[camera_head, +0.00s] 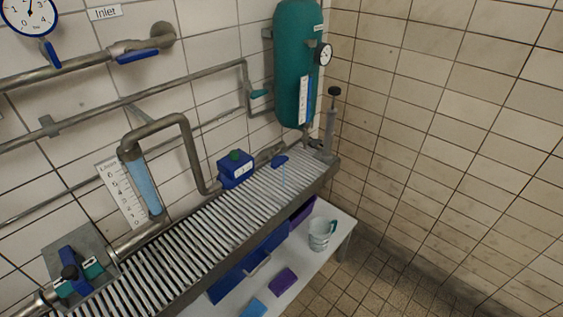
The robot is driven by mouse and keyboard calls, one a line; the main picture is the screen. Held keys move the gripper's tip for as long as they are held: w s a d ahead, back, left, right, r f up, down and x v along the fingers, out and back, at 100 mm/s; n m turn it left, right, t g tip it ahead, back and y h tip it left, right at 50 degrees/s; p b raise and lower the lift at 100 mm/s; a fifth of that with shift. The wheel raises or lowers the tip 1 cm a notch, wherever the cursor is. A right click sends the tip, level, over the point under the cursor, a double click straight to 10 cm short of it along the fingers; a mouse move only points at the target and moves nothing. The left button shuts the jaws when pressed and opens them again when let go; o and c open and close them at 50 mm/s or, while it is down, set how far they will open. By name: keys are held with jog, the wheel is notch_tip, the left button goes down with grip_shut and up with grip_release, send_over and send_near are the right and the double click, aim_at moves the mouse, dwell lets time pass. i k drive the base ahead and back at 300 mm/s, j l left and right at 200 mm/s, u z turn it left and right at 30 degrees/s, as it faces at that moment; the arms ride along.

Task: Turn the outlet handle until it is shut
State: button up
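No label reading "Outlet" is legible, so I cannot be sure which handle is the outlet handle. A small blue lever (280,161) sits at the far right end of the pipework, just above the slatted grate (185,246) and below the teal tank. A thin pale streak runs down just below it. Another blue lever (137,56) lies along the upper pipe under the "Inlet" label (105,12). A larger blue handle (72,262) stands on a grey plate at the lower left. My gripper is not in view.
A teal tank (296,65) with a gauge (324,54) hangs near the corner. A blue box (236,170) and a hand pump (330,125) are by the grate. The floor (400,285) at right is clear.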

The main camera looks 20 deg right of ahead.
aim_at(277, 161)
jog(key=i+l, duration=0.15)
jog(key=l, duration=0.25)
jog(key=i+l, duration=0.2)
jog(key=l, duration=0.2)
jog(key=i+l+z, duration=0.1)
jog(key=l, duration=0.3)
jog(key=i, duration=0.05)
